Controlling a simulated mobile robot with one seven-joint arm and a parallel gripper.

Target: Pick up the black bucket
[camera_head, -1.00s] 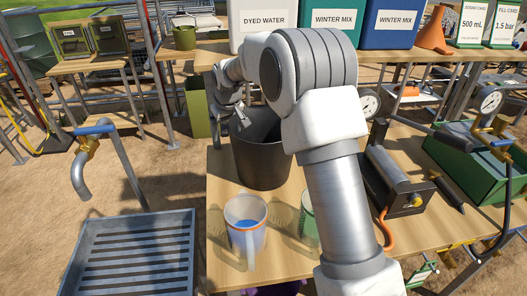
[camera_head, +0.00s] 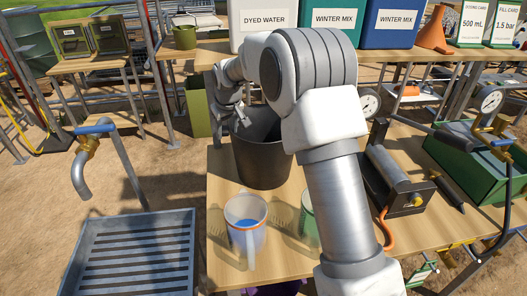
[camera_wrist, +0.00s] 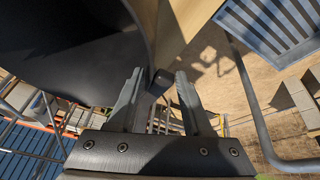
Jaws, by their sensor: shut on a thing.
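The black bucket (camera_head: 262,162) stands upright on the wooden table, behind the mugs and partly hidden by my arm. My gripper (camera_head: 240,112) is at the left side of its rim in the head view. In the wrist view, the bucket's dark wall (camera_wrist: 75,50) fills the upper left. The two fingers of my gripper (camera_wrist: 160,78) point toward it with a small dark piece between their tips, which looks like part of the bucket's edge or handle. My gripper is shut on the bucket. The bucket's right side is hidden behind my arm.
A green mug (camera_head: 308,215) is half hidden by my arm. A pump-like device (camera_head: 393,180) lies to the right. A slatted grey basin (camera_head: 135,250) and tap (camera_head: 85,170) are on the left.

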